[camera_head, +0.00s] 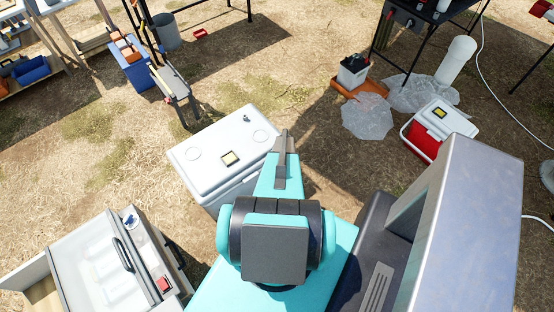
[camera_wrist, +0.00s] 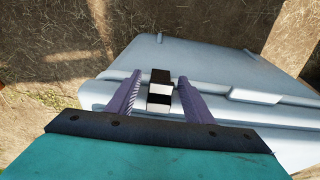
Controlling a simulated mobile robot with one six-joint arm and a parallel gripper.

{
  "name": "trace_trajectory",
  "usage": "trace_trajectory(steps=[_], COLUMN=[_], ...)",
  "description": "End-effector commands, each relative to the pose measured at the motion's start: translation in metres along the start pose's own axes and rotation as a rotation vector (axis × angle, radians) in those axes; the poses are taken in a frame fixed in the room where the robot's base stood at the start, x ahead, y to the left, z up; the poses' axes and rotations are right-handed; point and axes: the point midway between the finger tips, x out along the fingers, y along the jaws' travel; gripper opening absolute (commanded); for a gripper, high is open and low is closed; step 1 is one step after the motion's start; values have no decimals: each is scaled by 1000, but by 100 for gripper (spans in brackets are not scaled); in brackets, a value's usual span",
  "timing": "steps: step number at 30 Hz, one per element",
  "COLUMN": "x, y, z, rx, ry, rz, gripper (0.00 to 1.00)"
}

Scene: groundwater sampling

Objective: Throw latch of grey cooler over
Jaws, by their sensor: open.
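The grey cooler (camera_head: 205,172) stands on the ground, with its pale lid closed, just beyond my arm in the head view. In the wrist view the cooler's lid and front (camera_wrist: 225,75) fill the middle and right. A small black-and-white banded piece, apparently the latch (camera_wrist: 159,91), sits at the cooler's front edge. My gripper (camera_wrist: 159,78) is open, with one purple-grey finger on each side of this piece. A gap shows at both sides, but I cannot tell the depth between fingers and latch. In the head view my arm hides the latch side of the cooler.
A red cooler with a white lid (camera_head: 427,127) stands at the right, near plastic sheets (camera_head: 368,117) and a battery box (camera_head: 353,72). A white-topped bench (camera_head: 75,260) is at the lower left. A blue crate (camera_head: 133,68) stands at the upper left.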

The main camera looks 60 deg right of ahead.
Motion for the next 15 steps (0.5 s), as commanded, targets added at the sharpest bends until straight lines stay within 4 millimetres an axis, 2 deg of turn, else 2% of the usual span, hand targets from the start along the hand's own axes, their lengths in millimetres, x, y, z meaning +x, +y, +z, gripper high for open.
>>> trace_trajectory(steps=[8, 15], x=[-12, -40], y=[-1, -1], z=[0, 1], rx=[0, 1], ry=[0, 1], rz=[0, -1], gripper=[47, 47])
